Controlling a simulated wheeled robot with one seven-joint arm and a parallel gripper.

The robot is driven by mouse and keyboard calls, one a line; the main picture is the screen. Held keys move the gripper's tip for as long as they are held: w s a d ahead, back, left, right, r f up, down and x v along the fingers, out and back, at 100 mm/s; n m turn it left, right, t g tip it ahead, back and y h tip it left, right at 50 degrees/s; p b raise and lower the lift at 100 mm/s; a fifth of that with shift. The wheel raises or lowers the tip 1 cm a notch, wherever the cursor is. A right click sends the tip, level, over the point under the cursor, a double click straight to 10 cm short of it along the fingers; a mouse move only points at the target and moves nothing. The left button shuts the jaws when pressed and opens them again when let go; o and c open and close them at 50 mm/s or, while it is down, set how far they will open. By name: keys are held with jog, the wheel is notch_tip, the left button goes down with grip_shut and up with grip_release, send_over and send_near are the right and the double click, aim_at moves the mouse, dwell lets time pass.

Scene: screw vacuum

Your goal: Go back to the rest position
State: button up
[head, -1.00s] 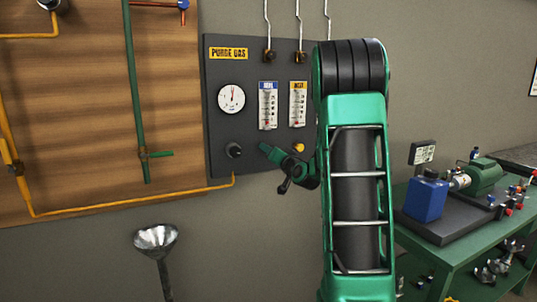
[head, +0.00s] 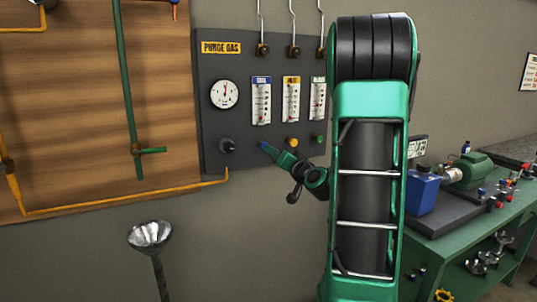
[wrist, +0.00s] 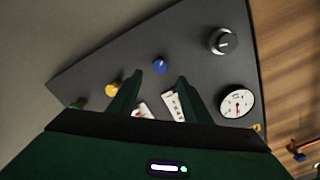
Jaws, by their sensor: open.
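My gripper (head: 270,151) is open and empty in front of the dark purge gas panel (head: 213,110). In the wrist view, its two green fingers (wrist: 159,80) stand apart. A blue knob (wrist: 160,65) shows just beyond the gap between them, with panel visible around it. The blue knob also shows in the head view (head: 263,145), close to the fingertips. Whether they touch it cannot be told. My green and black arm links rise upright right of the panel and hide part of its right side.
The panel carries a black knob (head: 227,145), yellow knob (head: 292,142), green knob (head: 319,139), gauge (head: 224,94) and flow tubes (head: 261,100). A metal funnel (head: 150,236) stands lower left.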

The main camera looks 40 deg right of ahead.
jog(key=shift+s+a, duration=0.15)
jog(key=shift+s, duration=0.15)
dwell(0.4)
jog(key=s+a+f+n+g+y, duration=0.3)
jog(key=a+f+g, duration=0.15)
jog(key=a, duration=0.25)
jog(key=s+a+f+n+g+y, duration=0.2)
jog(key=s+a+f+g, duration=0.1)
jog(key=a+f, duration=0.3)
jog(key=s+a+f+g, duration=0.1)
jog(key=s+a+g, duration=0.1)
jog(key=s, duration=0.7)
jog(key=s+a+f+g, duration=0.1)
jog(key=s+g, duration=0.3)
jog(key=s, duration=0.5)
jog(key=s+a+f+m+g, duration=0.1)
jog(key=s+a+g, duration=0.2)
jog(key=s, duration=0.6)
jog(key=shift+f+g, duration=0.35)
jog(key=shift+g, duration=0.1)
